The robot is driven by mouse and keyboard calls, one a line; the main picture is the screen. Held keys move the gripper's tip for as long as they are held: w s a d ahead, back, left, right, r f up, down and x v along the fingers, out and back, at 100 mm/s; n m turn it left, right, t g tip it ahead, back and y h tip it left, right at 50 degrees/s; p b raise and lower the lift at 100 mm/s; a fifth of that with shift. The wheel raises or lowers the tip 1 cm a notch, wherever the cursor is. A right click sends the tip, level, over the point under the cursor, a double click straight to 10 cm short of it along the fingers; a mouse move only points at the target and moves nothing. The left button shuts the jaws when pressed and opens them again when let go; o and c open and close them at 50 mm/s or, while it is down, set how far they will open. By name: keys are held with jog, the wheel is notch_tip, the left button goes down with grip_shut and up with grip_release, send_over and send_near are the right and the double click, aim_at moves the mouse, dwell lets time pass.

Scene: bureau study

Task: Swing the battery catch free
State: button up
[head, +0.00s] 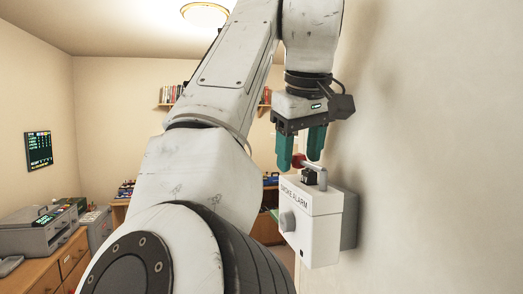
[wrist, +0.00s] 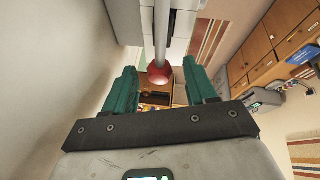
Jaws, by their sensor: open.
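The white smoke alarm (head: 318,228) is mounted on the right-hand wall, with a round grey knob on its front. The battery catch on its top is a pale grey lever (wrist: 161,30) ending in a red ball (wrist: 160,75). The red ball also shows in the head view (head: 298,160), partly hidden by a finger. My gripper (head: 300,163) is open and points down just above the alarm, its teal fingers on either side of the red ball. In the wrist view the ball sits between the fingertips, with a gap visible on both sides.
The wall (head: 430,150) is close to the right of my gripper. A wooden desk (head: 68,262) with grey equipment stands at the lower left. A bookshelf (head: 168,104) hangs on the far wall. The space left of the alarm is mostly filled by my arm.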

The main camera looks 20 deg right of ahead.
jog(key=shift+f, duration=0.1)
jog(key=shift+c, duration=0.5)
grip_shut()
